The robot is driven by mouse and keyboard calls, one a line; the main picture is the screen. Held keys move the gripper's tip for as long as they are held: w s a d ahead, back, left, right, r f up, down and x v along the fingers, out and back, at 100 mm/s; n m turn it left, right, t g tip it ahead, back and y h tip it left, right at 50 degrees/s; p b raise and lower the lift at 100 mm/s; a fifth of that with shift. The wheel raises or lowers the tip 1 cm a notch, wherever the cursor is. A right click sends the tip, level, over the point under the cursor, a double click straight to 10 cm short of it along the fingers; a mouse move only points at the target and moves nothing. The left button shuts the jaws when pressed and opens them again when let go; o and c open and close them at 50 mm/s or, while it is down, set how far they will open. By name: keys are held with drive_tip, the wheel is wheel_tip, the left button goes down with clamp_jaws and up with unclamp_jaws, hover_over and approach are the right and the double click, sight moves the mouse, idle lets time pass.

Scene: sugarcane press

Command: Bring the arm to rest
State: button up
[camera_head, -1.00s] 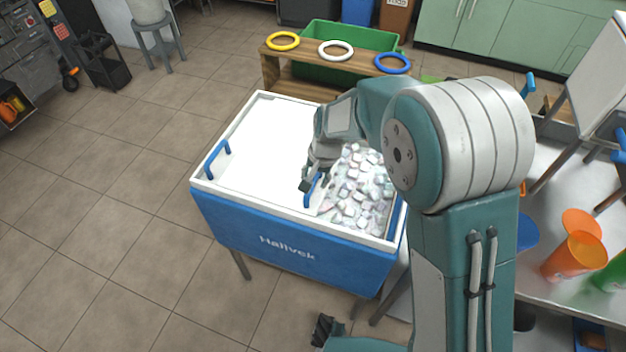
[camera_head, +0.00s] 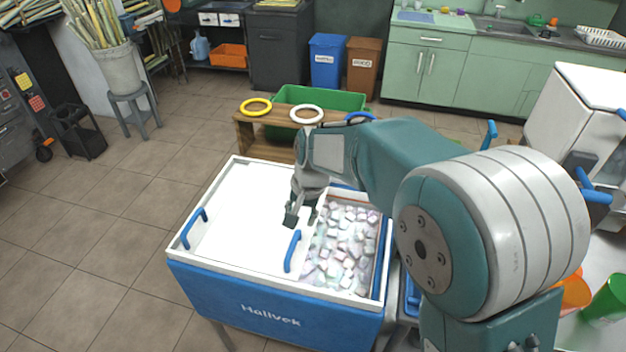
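My gripper (camera_head: 301,219) hangs above the blue and white ice chest (camera_head: 240,296), over the white sliding lid near the lid's inner edge. Its fingers point down and look spread apart with nothing between them. The lid's blue handle (camera_head: 292,251) stands just in front of the gripper, apart from it. A second blue handle (camera_head: 193,228) is at the left of the chest. The right part of the chest is open and shows many ice cubes (camera_head: 343,245). My arm reaches in from the right and hides part of the chest's back right.
Behind the chest, a wooden bench (camera_head: 245,140) holds a yellow ring (camera_head: 256,107), a white ring (camera_head: 306,114) and a blue ring (camera_head: 360,118). A green bin (camera_head: 340,101) is behind it. A counter with a green cup (camera_head: 606,302) is at right.

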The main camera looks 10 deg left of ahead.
drive_tip(key=s+d+r+t, duration=0.1)
drive_tip(key=s+d+r, duration=0.1)
drive_tip(key=d+r, duration=0.45)
drive_tip(key=s+d+r+t, duration=0.2)
drive_tip(key=s+d+r, duration=0.15)
drive_tip(key=d, duration=0.55)
drive_tip(key=s+d+r+t+h, duration=0.2)
drive_tip(key=s+d, duration=1.1)
drive_tip(key=d, duration=0.1)
drive_tip(key=shift+s+d+r+t, duration=0.15)
drive_tip(key=shift+s+r+t, duration=0.15)
drive_tip(key=shift+r, duration=0.05)
